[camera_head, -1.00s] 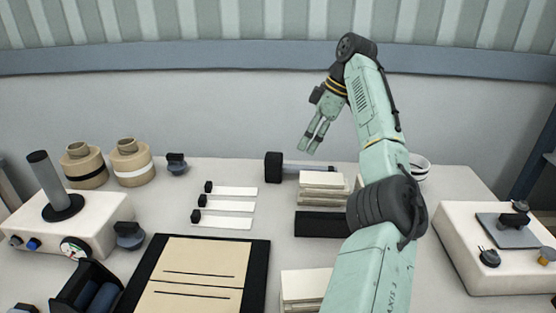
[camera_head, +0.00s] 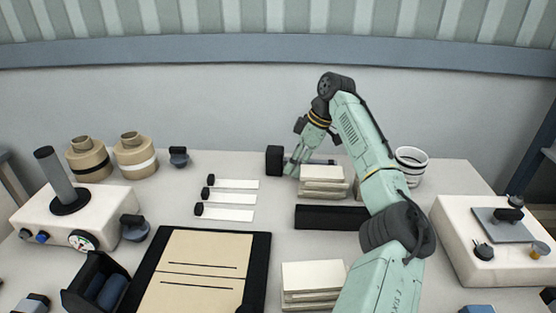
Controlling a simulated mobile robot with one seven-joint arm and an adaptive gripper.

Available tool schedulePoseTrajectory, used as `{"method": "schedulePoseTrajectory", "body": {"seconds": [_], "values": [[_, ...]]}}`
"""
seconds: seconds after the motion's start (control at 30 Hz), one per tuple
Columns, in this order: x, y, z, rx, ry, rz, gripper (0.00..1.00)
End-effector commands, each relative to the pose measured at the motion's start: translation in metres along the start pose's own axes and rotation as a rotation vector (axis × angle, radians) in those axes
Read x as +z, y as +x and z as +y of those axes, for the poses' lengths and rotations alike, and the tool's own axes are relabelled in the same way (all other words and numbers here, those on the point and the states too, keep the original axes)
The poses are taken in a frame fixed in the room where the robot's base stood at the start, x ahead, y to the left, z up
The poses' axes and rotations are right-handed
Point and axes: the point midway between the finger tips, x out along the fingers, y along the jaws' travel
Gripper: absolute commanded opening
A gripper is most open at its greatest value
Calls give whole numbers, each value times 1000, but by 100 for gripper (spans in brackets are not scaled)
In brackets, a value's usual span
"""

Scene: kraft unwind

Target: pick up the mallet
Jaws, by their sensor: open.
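The mallet (camera_head: 273,160) lies near the back of the table, its dark block head at the left and its grey handle running right, behind the paper stack. My gripper (camera_head: 292,172) is open and points down at the mallet, just right of the head. Its fingers overlap the handle in the picture and hide part of it. I cannot tell whether the handle is between the fingers or if they touch it.
A stack of pale blocks (camera_head: 323,181) stands close in front of the handle. A white cup (camera_head: 411,161) stands to the right. Several white strips with black ends (camera_head: 232,199) lie to the left.

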Motion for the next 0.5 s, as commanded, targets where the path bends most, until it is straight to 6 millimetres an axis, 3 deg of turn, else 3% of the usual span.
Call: {"method": "schedulePoseTrajectory", "body": {"seconds": [0.07, 0.5], "values": [[0, 0, 0, 0, 0, 0, 41], [0, 0, 0, 0, 0, -1, 12]]}}
